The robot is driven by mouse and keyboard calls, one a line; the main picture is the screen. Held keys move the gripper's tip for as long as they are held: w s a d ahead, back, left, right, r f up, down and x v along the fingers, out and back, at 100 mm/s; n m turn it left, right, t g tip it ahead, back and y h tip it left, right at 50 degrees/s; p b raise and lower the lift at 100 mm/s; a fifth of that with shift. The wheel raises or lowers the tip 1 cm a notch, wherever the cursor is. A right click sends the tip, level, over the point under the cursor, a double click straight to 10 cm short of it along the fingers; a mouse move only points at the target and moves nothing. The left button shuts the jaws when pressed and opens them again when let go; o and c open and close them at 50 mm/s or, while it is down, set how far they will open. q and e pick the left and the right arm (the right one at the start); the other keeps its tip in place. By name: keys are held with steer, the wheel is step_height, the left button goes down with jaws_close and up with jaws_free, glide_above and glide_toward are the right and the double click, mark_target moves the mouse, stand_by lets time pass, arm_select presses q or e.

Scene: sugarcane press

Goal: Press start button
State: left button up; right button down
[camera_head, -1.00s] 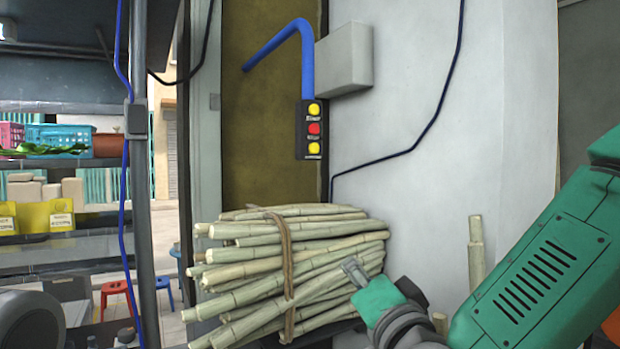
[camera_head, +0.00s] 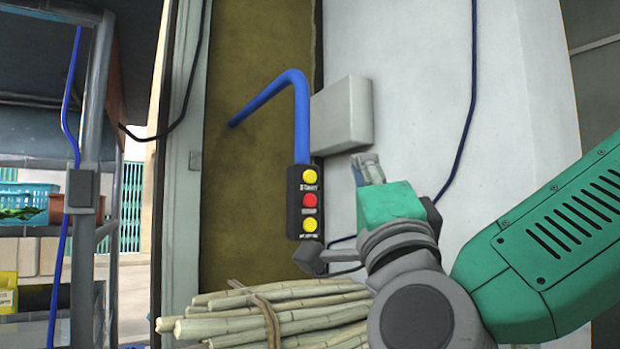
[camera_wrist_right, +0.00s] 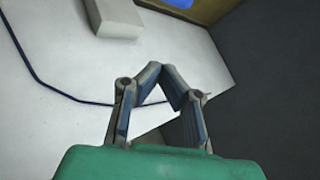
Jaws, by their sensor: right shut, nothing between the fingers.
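The button box (camera_head: 306,202) is black and hangs below a bent blue pipe (camera_head: 301,120). The start button (camera_head: 309,176) is the yellow one at the top, with lettering under it. A red button (camera_head: 309,200) is in the middle and another yellow button (camera_head: 310,224) is at the bottom. My right gripper (camera_head: 367,168) is shut and empty, up and to the right of the box, apart from it, at about the start button's height in the picture. In the right wrist view the gripper's fingertips (camera_wrist_right: 162,82) meet; no button shows there. My left gripper is not in view.
A grey-white box (camera_head: 342,115) is on the pale wall just above my right gripper. A bundle of cane (camera_head: 245,318) lies below the button box. A dark cable (camera_head: 462,150) runs down the wall. A metal rack (camera_head: 88,215) stands at left.

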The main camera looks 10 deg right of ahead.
mark_target(317, 177)
steer(key=w+a+p, duration=0.2)
steer(key=w+a, duration=0.1)
steer(key=w, duration=0.5)
steer(key=shift+w+a, duration=0.2)
steer(key=shift+a, duration=0.05)
stand_by(0.5)
steer(key=shift+w, duration=0.25)
stand_by(0.8)
steer(key=shift+w+a+b, duration=0.25)
steer(key=shift+w+b, duration=0.05)
steer(key=shift+w, duration=0.15)
stand_by(0.9)
steer(key=shift+s, duration=0.1)
steer(key=shift+s+d+b, duration=0.25)
steer(key=shift+s+b, duration=0.35)
steer(key=shift+s, duration=0.1)
